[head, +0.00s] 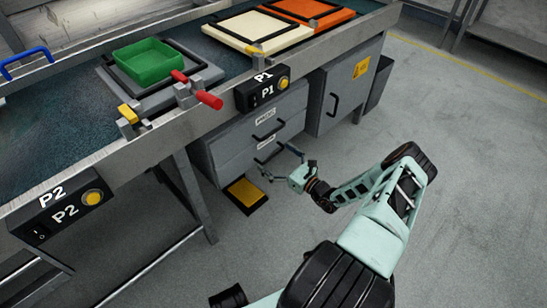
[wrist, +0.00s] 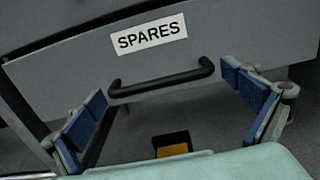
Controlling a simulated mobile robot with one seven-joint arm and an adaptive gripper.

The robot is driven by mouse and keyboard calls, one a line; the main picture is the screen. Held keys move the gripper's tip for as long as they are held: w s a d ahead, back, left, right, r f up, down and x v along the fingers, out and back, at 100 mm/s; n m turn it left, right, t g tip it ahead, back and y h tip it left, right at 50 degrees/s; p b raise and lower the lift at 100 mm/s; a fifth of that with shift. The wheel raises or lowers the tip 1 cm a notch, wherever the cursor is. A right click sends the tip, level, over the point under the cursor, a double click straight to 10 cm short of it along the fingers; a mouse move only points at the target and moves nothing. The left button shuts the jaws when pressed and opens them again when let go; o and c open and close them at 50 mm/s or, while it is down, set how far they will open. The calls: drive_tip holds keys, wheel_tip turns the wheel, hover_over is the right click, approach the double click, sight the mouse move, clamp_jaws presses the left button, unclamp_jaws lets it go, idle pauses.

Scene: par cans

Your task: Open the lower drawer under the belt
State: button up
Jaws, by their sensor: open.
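The lower drawer (head: 238,167) is the bottom grey drawer of a cabinet under the belt. Its front looks closed. In the wrist view its front (wrist: 65,75) carries a white SPARES label (wrist: 149,35) and a black bar handle (wrist: 160,82). My gripper (head: 272,165) is in front of this drawer in the head view. In the wrist view my gripper (wrist: 165,85) has its two blue-padded fingers spread apart, one towards each end of the handle. The jaws are open and empty. I cannot tell whether the fingertips touch the handle or drawer front.
The upper drawer (head: 230,148) has its own handle and label. A cabinet door (head: 345,92) is to its right. A yellow-and-black floor piece (head: 247,193) lies below the drawers. The belt (head: 45,128) holds a green tray (head: 148,61). Floor to the right is mostly clear.

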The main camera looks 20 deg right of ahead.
drive_tip(key=shift+w+a, duration=0.1)
drive_tip(key=shift+w, duration=0.15)
